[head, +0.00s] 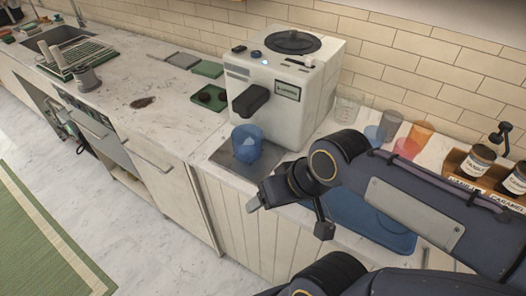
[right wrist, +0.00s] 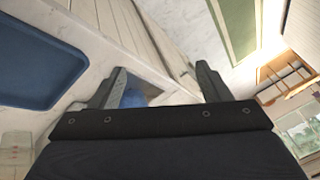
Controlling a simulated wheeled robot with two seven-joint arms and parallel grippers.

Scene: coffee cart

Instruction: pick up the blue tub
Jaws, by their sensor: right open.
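The blue tub (head: 247,140) is translucent and stands upright on a grey metal plate (head: 226,158) in front of the white coffee machine. My right gripper (head: 254,203) is near the counter's front edge, below the tub in the head view and apart from it. In the right wrist view my right gripper (right wrist: 160,78) is open, its fingers spread with nothing held. A small blue patch (right wrist: 134,97), probably the tub, shows low beside the left finger, mostly hidden by the gripper body. My left gripper is not in view.
The coffee machine (head: 284,88) stands behind the tub, its black handle (head: 250,100) jutting out above it. A blue tray (head: 372,226) lies under my right arm. Colored cups (head: 390,124) and a jar rack (head: 458,158) stand at the right.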

